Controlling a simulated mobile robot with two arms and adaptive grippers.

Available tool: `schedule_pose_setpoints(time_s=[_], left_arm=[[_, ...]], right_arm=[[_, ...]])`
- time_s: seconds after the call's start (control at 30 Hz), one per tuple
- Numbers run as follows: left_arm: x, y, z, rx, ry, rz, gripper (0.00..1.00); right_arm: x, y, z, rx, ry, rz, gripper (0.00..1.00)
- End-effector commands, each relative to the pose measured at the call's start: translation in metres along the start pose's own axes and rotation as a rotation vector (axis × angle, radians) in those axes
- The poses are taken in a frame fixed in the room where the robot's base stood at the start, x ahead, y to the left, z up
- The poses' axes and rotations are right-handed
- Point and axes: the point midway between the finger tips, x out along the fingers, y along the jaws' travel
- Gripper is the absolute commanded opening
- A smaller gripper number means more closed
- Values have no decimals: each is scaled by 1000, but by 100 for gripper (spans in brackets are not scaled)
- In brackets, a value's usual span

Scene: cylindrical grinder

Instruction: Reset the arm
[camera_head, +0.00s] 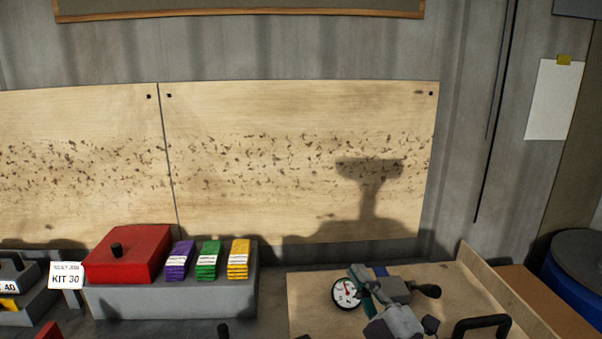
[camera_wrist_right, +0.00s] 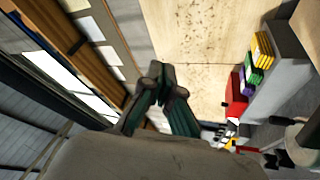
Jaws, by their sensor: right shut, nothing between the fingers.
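My right gripper (camera_wrist_right: 166,80) shows in the wrist view with its dark green fingers together and nothing between them. It stands in free air in front of the pale wooden wall board, touching nothing that I can see. My left gripper is in neither view.
A wooden tray (camera_head: 310,290) at lower right holds a dial gauge (camera_head: 347,292) and grey metal parts (camera_head: 395,322). A red box (camera_head: 130,255) and purple, green and yellow packs (camera_head: 208,260) sit on a grey stand (camera_head: 160,302). A blue drum (camera_head: 572,285) stands at right.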

Motion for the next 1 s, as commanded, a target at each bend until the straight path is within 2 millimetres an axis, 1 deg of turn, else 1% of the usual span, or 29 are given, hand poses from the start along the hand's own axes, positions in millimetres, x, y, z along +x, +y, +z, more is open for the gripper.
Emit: schedule_pose_setpoints(time_s=[0.03,0.07,0.1,0.17,0.2,0.27,0.3,0.37,0.4,0.5,0.57,0.6,0.7,0.87,0.9,1.0], left_arm=[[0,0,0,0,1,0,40],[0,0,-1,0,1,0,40],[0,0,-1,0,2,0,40],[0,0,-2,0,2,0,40],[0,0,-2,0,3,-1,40],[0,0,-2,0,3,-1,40],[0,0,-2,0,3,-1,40],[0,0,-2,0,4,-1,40],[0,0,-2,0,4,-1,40],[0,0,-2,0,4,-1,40],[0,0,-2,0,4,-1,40],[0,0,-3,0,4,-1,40],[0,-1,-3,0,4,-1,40],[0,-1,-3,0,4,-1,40],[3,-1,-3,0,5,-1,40],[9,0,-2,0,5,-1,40]], right_arm=[[-24,-22,28,138,-165,-52,0],[-37,-32,42,205,-254,-80,0],[-58,-48,59,290,-370,-121,0],[-92,-72,80,404,-533,-183,0],[-116,-88,90,474,-638,-225,0],[-154,-110,100,568,-785,-288,0],[-177,-123,104,622,-873,-326,0],[-209,-138,105,688,-986,-378,0],[-229,-146,105,724,-1052,-410,0],[-270,-162,100,797,-1190,-479,0],[-292,-168,96,833,-1260,-515,0],[-306,-172,92,855,-1305,-538,0],[-337,-179,83,901,-1405,-591,0],[-382,-186,64,965,-1552,-673,0],[-389,-194,66,971,-1572,-686,0],[-391,-225,84,964,-1575,-692,0]])
